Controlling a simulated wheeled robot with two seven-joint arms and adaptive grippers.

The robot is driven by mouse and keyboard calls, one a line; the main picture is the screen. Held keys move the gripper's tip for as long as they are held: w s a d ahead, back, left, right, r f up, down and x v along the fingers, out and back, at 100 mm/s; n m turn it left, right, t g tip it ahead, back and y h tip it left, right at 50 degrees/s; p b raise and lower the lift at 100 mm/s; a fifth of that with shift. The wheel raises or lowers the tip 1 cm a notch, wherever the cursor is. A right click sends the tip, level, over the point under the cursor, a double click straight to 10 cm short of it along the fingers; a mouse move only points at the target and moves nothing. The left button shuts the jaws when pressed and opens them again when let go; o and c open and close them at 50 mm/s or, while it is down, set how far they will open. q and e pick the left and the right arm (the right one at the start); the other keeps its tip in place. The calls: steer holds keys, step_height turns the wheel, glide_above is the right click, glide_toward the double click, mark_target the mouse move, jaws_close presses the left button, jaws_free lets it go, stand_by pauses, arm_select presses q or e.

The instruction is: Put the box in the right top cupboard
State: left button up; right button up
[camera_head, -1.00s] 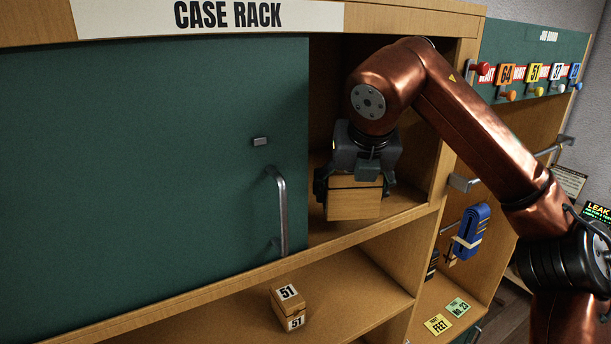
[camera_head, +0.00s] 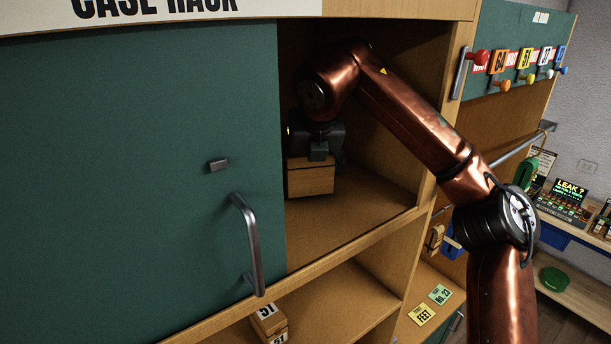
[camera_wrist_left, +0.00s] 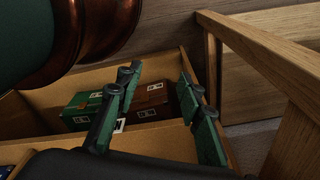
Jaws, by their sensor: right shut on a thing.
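The wooden box (camera_head: 311,179) is held by my right gripper (camera_head: 316,150) inside the open right top cupboard (camera_head: 350,215). The gripper comes down on the box from above and is shut on it. The box hangs above the cupboard floor, near the edge of the green sliding door; I cannot tell whether it touches anything. My left gripper shows only in the left wrist view (camera_wrist_left: 158,115), with its two fingers apart and nothing between them.
The green door (camera_head: 130,170) with its grey handle (camera_head: 248,243) covers the left side. A second small box marked 51 (camera_head: 269,322) sits on the shelf below. In the left wrist view, a green case (camera_wrist_left: 82,110) and a brown case (camera_wrist_left: 150,100) lie in a wooden compartment.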

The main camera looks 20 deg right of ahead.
steer(key=shift+s+d+f, duration=0.1)
steer(key=shift+f, duration=0.45)
steer(key=shift+w+d+f, duration=0.1)
steer(key=shift+w, duration=0.15)
steer(key=o, duration=1.5)
steer(key=shift+w, duration=0.1)
steer(key=o, duration=0.4)
steer(key=shift+c, duration=0.2)
steer(key=shift+o, duration=0.5)
steer(key=shift+s, duration=0.25)
steer(key=shift+w, duration=0.15)
steer(key=s+b, duration=0.1)
steer(key=s+r+b, duration=0.2)
steer(key=shift+a+r, duration=0.15)
steer(key=shift+a, duration=0.1)
arm_select(q)
step_height(320, 180, down, 7)
steer(key=w+b, duration=0.1)
steer(key=b, duration=0.2)
steer(key=shift+b, duration=0.35)
arm_select(e)
steer(key=s, duration=0.7)
steer(key=s+a, duration=0.1)
steer(key=s, duration=0.2)
steer(key=shift+s+r, duration=0.2)
steer(key=shift+s, duration=0.1)
